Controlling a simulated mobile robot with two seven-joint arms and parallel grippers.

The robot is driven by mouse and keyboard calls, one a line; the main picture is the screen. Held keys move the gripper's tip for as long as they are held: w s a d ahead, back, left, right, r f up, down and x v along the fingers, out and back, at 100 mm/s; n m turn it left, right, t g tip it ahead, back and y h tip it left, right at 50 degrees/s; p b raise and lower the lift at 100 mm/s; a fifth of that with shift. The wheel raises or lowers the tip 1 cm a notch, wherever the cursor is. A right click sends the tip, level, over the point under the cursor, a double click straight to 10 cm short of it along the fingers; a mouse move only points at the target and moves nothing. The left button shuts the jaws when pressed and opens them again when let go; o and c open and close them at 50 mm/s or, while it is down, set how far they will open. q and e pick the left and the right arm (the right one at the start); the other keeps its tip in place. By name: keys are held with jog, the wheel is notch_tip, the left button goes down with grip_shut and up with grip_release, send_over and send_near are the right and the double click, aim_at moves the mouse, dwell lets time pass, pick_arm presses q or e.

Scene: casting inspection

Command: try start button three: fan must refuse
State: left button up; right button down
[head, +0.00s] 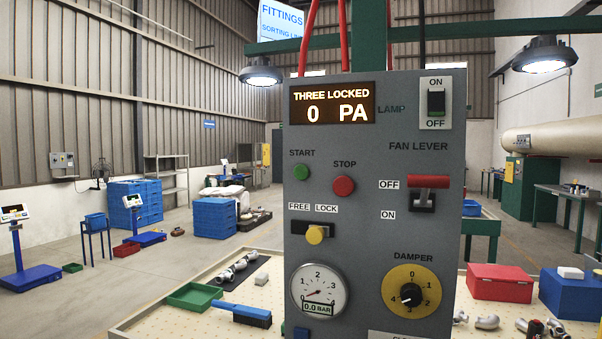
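A grey control panel (375,150) stands upright close in front of me. Its display (332,103) reads "THREE LOCKED" and "0 PA". The green START button (301,172) is at the left, beside the red STOP button (343,186). The yellow FREE/LOCK knob (315,234) sits in its slot nearer the LOCK side. The red fan lever (428,182) is up, level with the OFF label. The damper dial (411,294) and a gauge (319,290) reading 0.0 bar are below. Neither of my grippers shows in the head view.
A pegboard table (190,325) extends around the panel, with a green tray (193,296), a blue brush (242,314) and metal fittings. A red box (500,281) and a blue box (571,294) stand to the right. The lamp switch (436,101) is at the panel's top right.

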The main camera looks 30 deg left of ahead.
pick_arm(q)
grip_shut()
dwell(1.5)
